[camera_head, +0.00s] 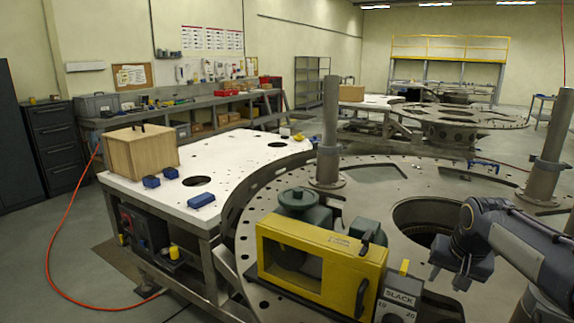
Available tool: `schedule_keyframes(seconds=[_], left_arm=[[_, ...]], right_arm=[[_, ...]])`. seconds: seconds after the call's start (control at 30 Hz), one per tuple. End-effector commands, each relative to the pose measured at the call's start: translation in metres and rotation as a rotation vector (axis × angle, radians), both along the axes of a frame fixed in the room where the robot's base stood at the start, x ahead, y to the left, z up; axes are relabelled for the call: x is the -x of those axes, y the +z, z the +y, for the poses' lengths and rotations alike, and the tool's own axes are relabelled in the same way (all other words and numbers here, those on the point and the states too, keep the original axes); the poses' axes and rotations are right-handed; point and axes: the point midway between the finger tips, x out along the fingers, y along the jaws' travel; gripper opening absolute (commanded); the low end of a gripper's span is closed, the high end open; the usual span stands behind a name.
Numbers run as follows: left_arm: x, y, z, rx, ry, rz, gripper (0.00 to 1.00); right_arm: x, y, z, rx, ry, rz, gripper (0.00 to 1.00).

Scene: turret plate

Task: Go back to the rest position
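My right gripper (448,277) hangs over the steel turret plate (395,215) at the lower right, on an arm that comes in from the right edge. Its two short dark fingers point down and look apart, with nothing seen between them. It is to the right of the yellow machine housing (300,237) and near the large round hole in the plate. My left gripper and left arm are not in view.
A grey box marked SLACK (398,300) stands close below my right gripper. Two steel posts (328,130) (548,150) rise from the plate. A white table (225,162) at left bears a wooden box (140,150) and several blue blocks. An orange hose (55,235) lies on the floor.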

Motion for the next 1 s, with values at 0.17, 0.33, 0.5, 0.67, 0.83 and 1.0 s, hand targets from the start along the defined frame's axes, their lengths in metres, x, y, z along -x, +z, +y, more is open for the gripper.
schedule_keyframes(seconds=[0.17,0.33,0.5,0.67,0.83,1.0], left_arm=[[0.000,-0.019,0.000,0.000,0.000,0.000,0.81],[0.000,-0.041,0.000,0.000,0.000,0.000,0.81],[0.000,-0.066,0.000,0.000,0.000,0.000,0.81],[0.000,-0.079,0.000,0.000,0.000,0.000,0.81],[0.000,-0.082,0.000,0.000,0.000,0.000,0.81],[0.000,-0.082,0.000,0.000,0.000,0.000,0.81]], right_arm=[[0.051,-0.015,0.015,-0.083,0.062,-0.025,0.40],[0.123,-0.040,0.045,-0.169,0.163,-0.077,0.40],[0.210,-0.085,0.093,-0.220,0.291,-0.144,0.40],[0.261,-0.126,0.124,-0.221,0.367,-0.182,0.40],[0.281,-0.145,0.137,-0.214,0.396,-0.195,0.40],[0.281,-0.146,0.138,-0.215,0.398,-0.196,0.40]])
